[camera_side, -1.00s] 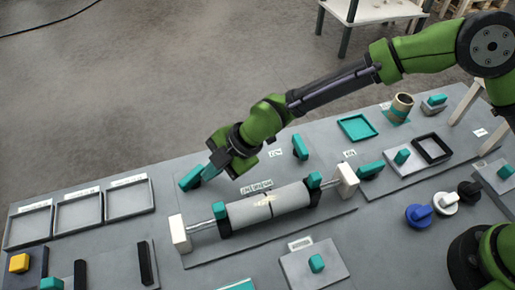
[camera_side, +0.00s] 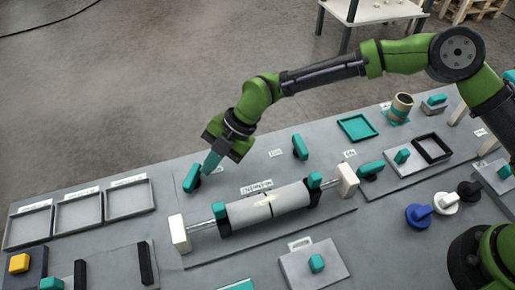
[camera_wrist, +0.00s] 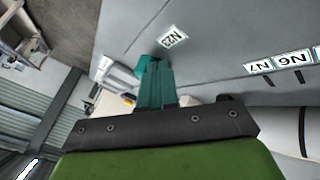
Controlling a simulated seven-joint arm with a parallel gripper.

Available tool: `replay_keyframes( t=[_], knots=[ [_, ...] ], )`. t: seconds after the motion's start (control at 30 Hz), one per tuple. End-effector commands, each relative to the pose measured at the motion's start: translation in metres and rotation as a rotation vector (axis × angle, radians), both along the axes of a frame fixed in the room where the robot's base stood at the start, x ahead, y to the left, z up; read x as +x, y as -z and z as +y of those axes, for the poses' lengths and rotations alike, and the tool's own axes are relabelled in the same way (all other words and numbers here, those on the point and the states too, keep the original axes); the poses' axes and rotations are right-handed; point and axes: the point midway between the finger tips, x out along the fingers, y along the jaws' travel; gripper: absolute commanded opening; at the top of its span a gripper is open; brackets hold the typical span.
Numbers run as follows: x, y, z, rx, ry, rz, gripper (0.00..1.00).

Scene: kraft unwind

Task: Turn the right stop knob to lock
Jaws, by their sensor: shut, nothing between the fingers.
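Several teal lever knobs on dark round bases stand around the grey roller (camera_side: 265,206) in the side view. One knob (camera_side: 192,178) is at the roller's left, one (camera_side: 300,147) is behind it and one (camera_side: 370,168) is at its right. Which one the task calls the right stop knob, I cannot tell. My gripper (camera_side: 210,164) has its teal fingers shut and empty, just above and beside the left knob; a small gap seems to separate them. In the wrist view my shut fingers (camera_wrist: 155,84) point away, with a teal piece (camera_wrist: 145,65) partly hidden at their tips.
White end blocks (camera_side: 348,180) and a thin shaft (camera_side: 201,224) bear the roller. Several trays (camera_side: 130,213) lie at far left. A teal tray (camera_side: 357,141), a brown cup (camera_side: 400,106) and coloured round knobs (camera_side: 418,224) stand to the right. A small label (camera_wrist: 172,38) lies near my fingertips.

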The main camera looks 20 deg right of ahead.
Motion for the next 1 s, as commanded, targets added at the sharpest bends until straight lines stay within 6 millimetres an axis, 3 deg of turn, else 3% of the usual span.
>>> replay_keyframes(
  t=[1.0],
  knots=[
    [0.020,0.001,0.011,0.003,0.003,-0.006,0.00]
  ],
)
